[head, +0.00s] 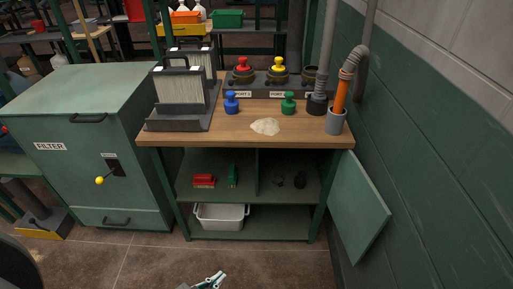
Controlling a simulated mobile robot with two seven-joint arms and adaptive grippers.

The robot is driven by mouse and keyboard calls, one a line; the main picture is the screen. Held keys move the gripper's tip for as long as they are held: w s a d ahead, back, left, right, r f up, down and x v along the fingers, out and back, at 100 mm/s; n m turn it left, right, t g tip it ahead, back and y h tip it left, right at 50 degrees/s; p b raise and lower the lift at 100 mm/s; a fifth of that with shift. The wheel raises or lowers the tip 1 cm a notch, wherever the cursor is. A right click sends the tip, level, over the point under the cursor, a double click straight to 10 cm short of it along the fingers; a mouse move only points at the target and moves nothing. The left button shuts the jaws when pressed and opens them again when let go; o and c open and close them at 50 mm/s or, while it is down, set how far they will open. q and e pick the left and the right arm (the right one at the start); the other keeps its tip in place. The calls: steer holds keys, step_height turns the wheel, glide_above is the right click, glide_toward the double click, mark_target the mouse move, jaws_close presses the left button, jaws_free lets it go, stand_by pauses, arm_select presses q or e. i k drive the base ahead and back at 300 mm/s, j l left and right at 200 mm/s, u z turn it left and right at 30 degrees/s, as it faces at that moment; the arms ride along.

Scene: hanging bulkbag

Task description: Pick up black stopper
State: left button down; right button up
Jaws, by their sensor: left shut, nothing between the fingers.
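Two small dark objects sit in the right compartment of the bench's upper shelf. The right one (299,182) looks like a black stopper, and the left one (279,181) is too dim to identify. My left gripper (217,279) shows at the bottom edge of the head view, low in front of the bench. It is shut and empty, well apart from the dark objects. My right gripper is not in view.
The wooden bench top (200,138) carries a blue stopper (231,103), a green stopper (288,104) and a pale powder pile (265,126). An open cabinet door (358,208) stands at the right. A filter cabinet (85,150) stands at the left. Floor in front is clear.

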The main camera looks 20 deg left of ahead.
mark_target(300, 181)
steer(key=i+j+z, duration=0.1)
steer(key=z, duration=0.3)
steer(key=j+z, duration=0.4)
steer(key=i+j+z, duration=0.1)
steer(key=z, duration=0.3)
